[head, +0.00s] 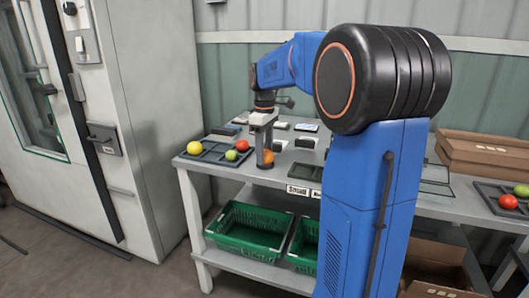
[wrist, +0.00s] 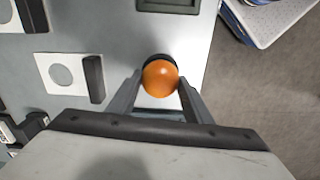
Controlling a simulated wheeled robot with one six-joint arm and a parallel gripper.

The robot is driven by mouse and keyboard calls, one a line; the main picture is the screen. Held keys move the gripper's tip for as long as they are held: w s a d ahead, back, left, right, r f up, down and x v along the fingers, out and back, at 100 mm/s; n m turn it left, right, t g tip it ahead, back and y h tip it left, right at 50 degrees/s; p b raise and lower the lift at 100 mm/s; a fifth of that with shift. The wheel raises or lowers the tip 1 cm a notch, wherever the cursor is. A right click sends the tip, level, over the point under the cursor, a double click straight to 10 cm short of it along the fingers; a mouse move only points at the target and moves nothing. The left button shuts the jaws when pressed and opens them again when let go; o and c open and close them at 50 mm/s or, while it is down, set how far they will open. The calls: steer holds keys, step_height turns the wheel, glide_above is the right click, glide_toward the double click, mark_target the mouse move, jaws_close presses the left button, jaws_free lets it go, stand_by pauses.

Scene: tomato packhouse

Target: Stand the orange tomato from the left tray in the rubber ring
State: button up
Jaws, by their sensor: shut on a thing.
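The orange tomato (wrist: 160,79) is between the two fingers of my gripper (wrist: 159,92) in the wrist view, and the fingers are shut on it. In the head view the tomato (head: 266,164) shows low at the fingertips of my gripper (head: 265,158), close to the table top. A dark curved edge, likely the rubber ring (wrist: 158,57), shows just behind the tomato; most of it is hidden. I cannot tell whether the tomato rests in it or is held just above. The left tray (head: 212,158) holds a yellow, a green and a red tomato.
White cards with grey circles (wrist: 60,75) and dark blocks (wrist: 94,78) lie to the left in the wrist view. Green crates (head: 248,230) stand on the lower shelf. A right tray (head: 490,193) holds tomatoes, near cardboard boxes (head: 490,150). The table edge is close to the tomato.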

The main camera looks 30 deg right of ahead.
steer(key=shift+f, duration=0.4)
steer(key=o, duration=0.8)
steer(key=c, duration=0.3)
steer(key=shift+r, duration=3.45)
